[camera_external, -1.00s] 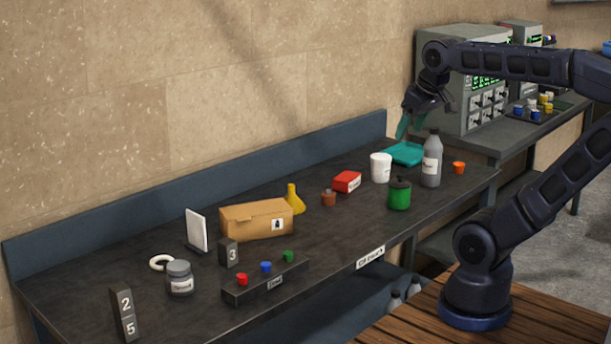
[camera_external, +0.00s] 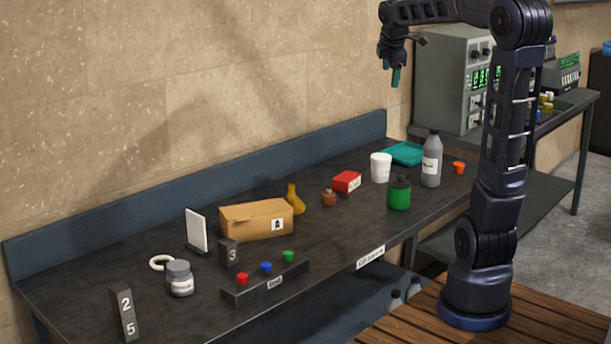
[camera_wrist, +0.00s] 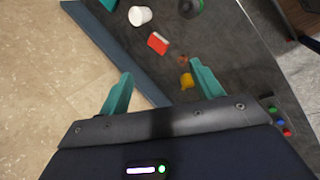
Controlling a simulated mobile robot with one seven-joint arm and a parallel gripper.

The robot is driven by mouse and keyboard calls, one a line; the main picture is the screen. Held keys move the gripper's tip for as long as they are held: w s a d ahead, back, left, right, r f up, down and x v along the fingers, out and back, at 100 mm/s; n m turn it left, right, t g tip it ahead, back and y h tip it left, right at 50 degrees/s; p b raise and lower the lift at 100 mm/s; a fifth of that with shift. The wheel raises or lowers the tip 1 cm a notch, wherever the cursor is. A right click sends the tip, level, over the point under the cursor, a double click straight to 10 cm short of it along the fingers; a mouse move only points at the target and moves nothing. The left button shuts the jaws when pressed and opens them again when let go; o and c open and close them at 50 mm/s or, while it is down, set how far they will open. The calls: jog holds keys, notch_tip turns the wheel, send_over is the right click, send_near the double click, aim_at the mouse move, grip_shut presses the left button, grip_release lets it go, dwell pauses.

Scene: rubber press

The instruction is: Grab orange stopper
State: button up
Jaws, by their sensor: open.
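The orange stopper (camera_external: 458,167) is a small cup-shaped piece upright on the dark bench, near its right end, right of the grey bottle (camera_external: 431,160). I cannot make it out in the wrist view. My gripper (camera_external: 395,77) hangs high above the back of the bench, up and left of the stopper and well apart from it. In the wrist view its two teal fingers (camera_wrist: 161,82) are spread, with nothing between them.
A white cup (camera_external: 381,167), teal tray (camera_external: 407,153), green bottle (camera_external: 399,193) and red box (camera_external: 347,181) stand near the grey bottle. A yellow flask (camera_external: 294,199) and cardboard box (camera_external: 256,220) are farther left. A blue backboard (camera_external: 330,145) edges the bench.

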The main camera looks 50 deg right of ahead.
jog(key=w+d+n, duration=0.4)
jog(key=d, duration=0.9)
jog(key=n+g+h, duration=0.1)
jog(key=n+h, duration=0.1)
jog(key=n, duration=0.5)
send_over(459, 163)
jog(key=s+a, duration=0.2)
jog(key=a, duration=0.3)
notch_tip(459, 163, down, 8)
jog(key=r, duration=0.1)
jog(key=shift+w+d+f, duration=0.3)
jog(key=shift+d+f, duration=0.5)
jog(key=shift+f, duration=5.25)
jog(key=shift+w+d+f, duration=0.25)
jog(key=shift+d+f, duration=0.5)
jog(key=shift+f, duration=5.35)
jog(key=shift+w+d+f, duration=0.3)
jog(key=shift+d+f, duration=0.5)
jog(key=shift+f, duration=5.25)
jog(key=c, duration=1)
jog(key=shift+r, duration=0.1)
